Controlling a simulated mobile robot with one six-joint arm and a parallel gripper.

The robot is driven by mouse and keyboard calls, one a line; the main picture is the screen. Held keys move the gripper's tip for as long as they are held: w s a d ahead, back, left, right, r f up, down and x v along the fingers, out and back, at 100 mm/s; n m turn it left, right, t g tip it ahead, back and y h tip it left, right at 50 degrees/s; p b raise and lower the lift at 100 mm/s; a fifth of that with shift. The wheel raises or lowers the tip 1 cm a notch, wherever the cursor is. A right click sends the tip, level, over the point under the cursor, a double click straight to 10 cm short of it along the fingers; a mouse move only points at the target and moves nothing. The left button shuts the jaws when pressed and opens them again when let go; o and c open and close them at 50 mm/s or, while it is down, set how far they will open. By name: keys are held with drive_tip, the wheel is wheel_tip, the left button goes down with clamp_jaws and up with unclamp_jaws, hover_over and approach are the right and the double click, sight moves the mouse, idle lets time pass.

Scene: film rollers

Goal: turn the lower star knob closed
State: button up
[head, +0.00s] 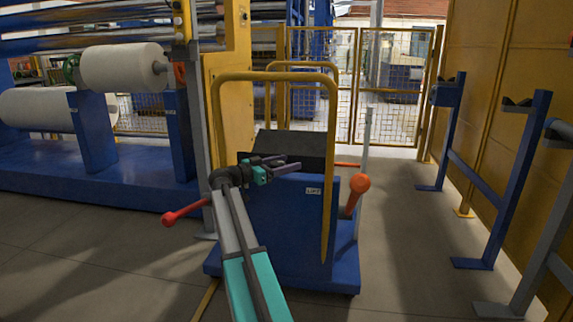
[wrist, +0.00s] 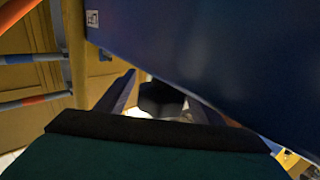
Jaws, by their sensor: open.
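My gripper (head: 284,164) is in front of the upper part of a blue lift cart (head: 290,225), below its dark top. In the wrist view my gripper (wrist: 160,96) is open, with its two fingers apart. A dark blocky shape shows between and beyond the fingers, and I cannot tell what it is. The blue panel (wrist: 220,50) of the cart fills the upper right of that view, close by the right finger. I cannot make out a star knob for certain in either view.
A yellow hoop handle (head: 325,140) rises at the cart's front. A red-ended lever (head: 183,213) sticks out left and an orange-knobbed lever (head: 357,190) stands right. Blue stands (head: 517,165) line the right wall. The floor (head: 400,240) right of the cart is clear.

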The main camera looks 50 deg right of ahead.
drive_tip(key=p+v, duration=0.5)
drive_tip(key=v, duration=0.8)
drive_tip(key=shift+s+f, duration=0.1)
drive_tip(key=shift+s, duration=0.1)
